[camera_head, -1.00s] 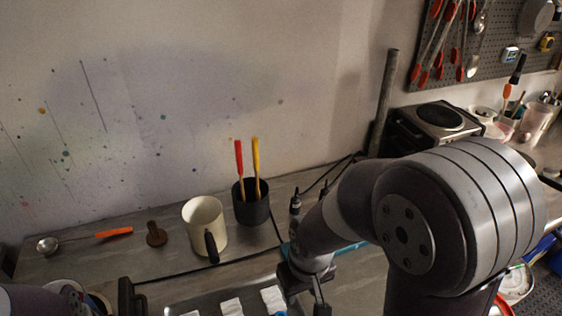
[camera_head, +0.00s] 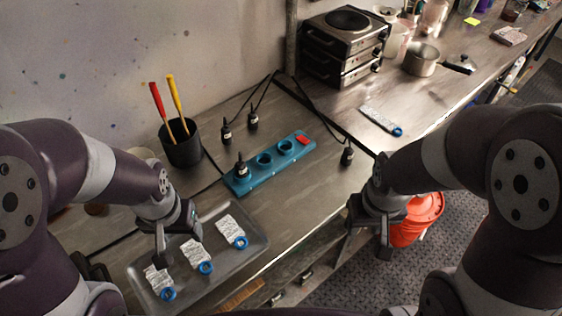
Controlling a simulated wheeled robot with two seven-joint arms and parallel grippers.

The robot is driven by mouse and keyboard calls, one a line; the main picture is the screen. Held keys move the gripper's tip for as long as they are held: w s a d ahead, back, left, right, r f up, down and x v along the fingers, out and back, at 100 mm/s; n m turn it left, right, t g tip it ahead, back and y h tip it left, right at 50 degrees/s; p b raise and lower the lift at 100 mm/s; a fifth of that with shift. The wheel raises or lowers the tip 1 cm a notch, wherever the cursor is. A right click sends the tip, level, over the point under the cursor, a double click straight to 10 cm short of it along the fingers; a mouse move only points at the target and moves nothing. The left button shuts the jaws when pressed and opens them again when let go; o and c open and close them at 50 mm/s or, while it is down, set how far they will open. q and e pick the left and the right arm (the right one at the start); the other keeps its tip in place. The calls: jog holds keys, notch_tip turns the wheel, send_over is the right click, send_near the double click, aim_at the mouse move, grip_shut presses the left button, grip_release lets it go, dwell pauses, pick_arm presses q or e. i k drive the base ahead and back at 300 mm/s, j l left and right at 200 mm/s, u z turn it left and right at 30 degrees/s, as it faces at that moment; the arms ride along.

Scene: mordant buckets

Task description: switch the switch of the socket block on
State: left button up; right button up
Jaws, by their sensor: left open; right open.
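The teal socket block (camera_head: 258,181) lies on the bench in the middle of the view. Its red switch (camera_head: 303,139) is at the far right end; whether it is on or off is too small to tell. A black plug (camera_head: 240,169) stands in the block's near left socket, and two round sockets beside it look empty. My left gripper (camera_head: 177,240) is open over the grey tray, left of and nearer than the block. My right gripper (camera_head: 369,243) is open near the bench's front edge, right of and nearer than the block. Both are apart from the block.
Black plugs (camera_head: 253,121) with cords stand behind the block; another plug (camera_head: 347,156) is to its right. The grey tray (camera_head: 258,248) holds three white tags with blue rings. A black cup (camera_head: 183,153) holds two brushes. A hot plate (camera_head: 345,45) stands behind. An orange bucket (camera_head: 419,218) is below.

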aim_at(301, 139)
jog(key=l+u, duration=0.2)
jog(key=u, duration=0.15)
jog(key=l+u, duration=0.25)
jog(key=u, duration=0.15)
jog(key=l+u, duration=0.2)
jog(key=u, duration=0.15)
